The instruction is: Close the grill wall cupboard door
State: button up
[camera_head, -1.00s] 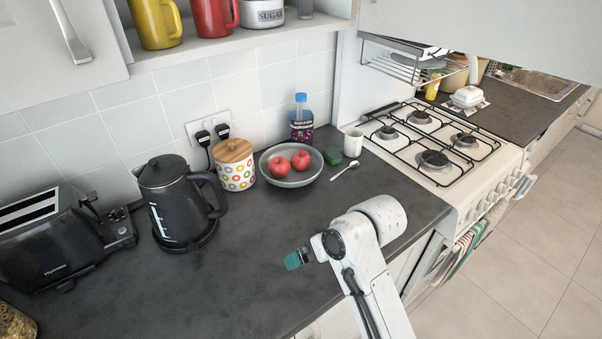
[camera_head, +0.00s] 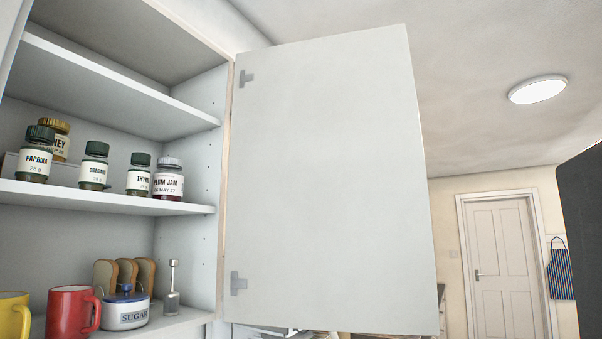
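The open wall cupboard door (camera_head: 330,180) is a plain pale panel. It stands swung out from the cupboard's right side, with two grey hinges on its left edge and its inner face showing. Its free edge is at the right. The cupboard (camera_head: 110,75) to its left is open, with shelves in view. No handle shows on this face of the door. My gripper is not in view.
Jars, including plum jam (camera_head: 168,180), stand on the middle shelf. A red mug (camera_head: 72,312), a yellow mug (camera_head: 12,315) and a sugar pot (camera_head: 125,308) stand below. A room door (camera_head: 502,265) and apron (camera_head: 561,270) are beyond. A dark surface fills the right edge.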

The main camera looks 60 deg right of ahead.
aim_at(329, 228)
jog(key=l+u, duration=0.4)
jog(key=k+l+u, duration=0.1)
jog(key=l+u, duration=0.25)
jog(key=k+l+u, duration=0.15)
jog(key=l, duration=0.35)
jog(key=k+l+u, duration=0.15)
jog(key=l, duration=0.35)
jog(key=k+l+u, duration=0.15)
jog(key=k+l, duration=0.2)
jog(key=k+l+u, duration=0.15)
jog(key=k+l, duration=0.15)
jog(key=l, duration=0.25)
jog(key=k+l, duration=0.3)
jog(key=l, duration=0.15)
jog(key=k+l, duration=0.3)
jog(key=l, duration=0.15)
jog(key=k+l, duration=0.25)
jog(key=l, duration=0.25)
jog(key=k+l, duration=0.3)
jog(key=l, duration=0.15)
